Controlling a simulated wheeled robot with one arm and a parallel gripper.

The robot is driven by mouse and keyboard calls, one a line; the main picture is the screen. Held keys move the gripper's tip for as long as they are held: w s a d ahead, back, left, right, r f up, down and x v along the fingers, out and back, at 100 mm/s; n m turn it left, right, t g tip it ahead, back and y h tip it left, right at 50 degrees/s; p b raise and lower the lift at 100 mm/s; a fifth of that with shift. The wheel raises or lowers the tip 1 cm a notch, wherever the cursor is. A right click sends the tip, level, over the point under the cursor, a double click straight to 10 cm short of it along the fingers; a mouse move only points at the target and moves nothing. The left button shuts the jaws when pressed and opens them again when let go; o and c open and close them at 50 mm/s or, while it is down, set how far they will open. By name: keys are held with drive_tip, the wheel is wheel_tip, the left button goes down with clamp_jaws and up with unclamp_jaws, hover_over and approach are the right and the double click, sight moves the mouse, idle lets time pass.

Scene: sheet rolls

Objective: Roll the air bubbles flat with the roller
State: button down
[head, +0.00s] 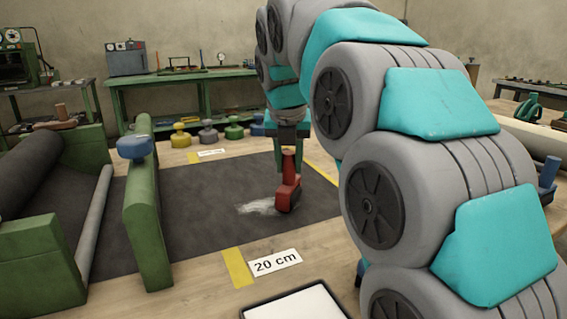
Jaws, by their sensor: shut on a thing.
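My gripper (289,138) is shut on the red handle of the roller (288,190). The roller stands upright over the dark sheet (190,205), its foot at the sheet's surface; I cannot tell how hard it presses. A pale whitish patch (258,208) lies on the sheet just left of the roller. Whether this patch is raised air bubbles is not clear at this size.
A green stand (145,215) with a blue knob crosses the sheet at left, beside a dark roll (40,170). Several knobbed weights (208,132) line the back edge. A "20 cm" label (275,262) and a white tray (297,304) are in front.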

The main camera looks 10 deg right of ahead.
drive_tip(key=shift+w+d, duration=0.45)
drive_tip(key=shift+d, duration=0.2)
drive_tip(key=shift+w+d, duration=0.4)
drive_tip(key=shift+d, duration=0.2)
drive_tip(key=shift+s+a+r, duration=0.1)
drive_tip(key=shift+s+a, duration=0.15)
drive_tip(key=shift+a, duration=0.6)
drive_tip(key=shift+s+a, duration=0.25)
drive_tip(key=shift+a, duration=0.6)
drive_tip(key=shift+s+a, duration=1.45)
drive_tip(key=shift+a, duration=3.4)
drive_tip(key=shift+w+d+f, duration=0.1)
drive_tip(key=shift+w+d, duration=0.55)
drive_tip(key=shift+d, duration=1)
drive_tip(key=shift+w+d+f, duration=0.1)
drive_tip(key=shift+w+d, duration=0.5)
drive_tip(key=shift+d, duration=1)
drive_tip(key=shift+w+d+f, duration=0.1)
drive_tip(key=shift+w+d, duration=0.55)
drive_tip(key=shift+d, duration=1)
drive_tip(key=shift+w+d+r, duration=0.1)
drive_tip(key=shift+w+d, duration=0.1)
drive_tip(key=shift+d, duration=0.6)
drive_tip(key=shift+w+d, duration=0.2)
drive_tip(key=shift+d, duration=0.55)
